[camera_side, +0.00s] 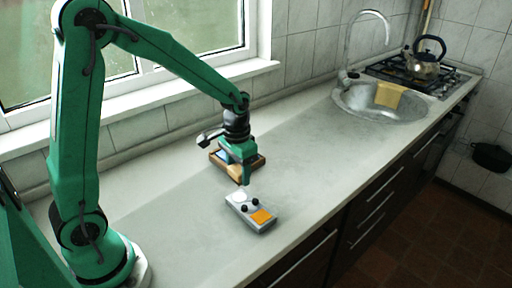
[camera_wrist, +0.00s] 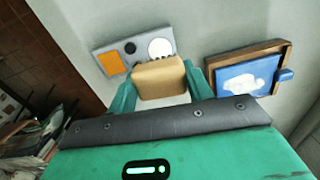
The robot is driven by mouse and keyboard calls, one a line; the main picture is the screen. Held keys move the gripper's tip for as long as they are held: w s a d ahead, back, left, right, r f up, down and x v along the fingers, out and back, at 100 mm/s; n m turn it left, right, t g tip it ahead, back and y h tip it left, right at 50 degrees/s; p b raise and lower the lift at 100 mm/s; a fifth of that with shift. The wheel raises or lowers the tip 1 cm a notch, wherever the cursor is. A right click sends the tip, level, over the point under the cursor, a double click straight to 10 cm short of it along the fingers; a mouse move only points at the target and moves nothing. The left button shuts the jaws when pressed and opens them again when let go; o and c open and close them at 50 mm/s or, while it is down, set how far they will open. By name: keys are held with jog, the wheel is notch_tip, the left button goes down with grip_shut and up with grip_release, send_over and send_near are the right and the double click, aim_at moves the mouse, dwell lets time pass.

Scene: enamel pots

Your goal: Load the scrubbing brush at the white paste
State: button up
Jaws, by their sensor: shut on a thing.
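My gripper (camera_wrist: 160,84) is shut on a tan block, the scrubbing brush (camera_wrist: 160,77), held between its two green fingers in the wrist view. The brush's underside is hidden. In the side view my gripper (camera_side: 241,174) points down at the near side of a wooden tray, which it partly covers. The wooden tray (camera_wrist: 238,53) holds a blue panel (camera_wrist: 229,83) with an irregular white patch, which looks like the white paste (camera_wrist: 246,80). In the wrist view the brush is left of the tray and apart from the paste.
The sink (camera_side: 345,103) with a yellow cloth (camera_side: 389,95) and a kettle (camera_side: 425,66) are farther right. The counter between is clear.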

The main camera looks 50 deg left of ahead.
jog(key=shift+f, duration=2.85)
jog(key=shift+f, duration=0.55)
jog(key=shift+r, duration=3.55)
notch_tip(320, 180, up, 10)
send_over(240, 197)
jog(key=w+d, duration=0.1)
jog(key=w, duration=0.1)
jog(key=shift+w+d+f+n, duration=0.15)
jog(key=shift+d+f+n, duration=0.05)
jog(key=shift+n, duration=0.1)
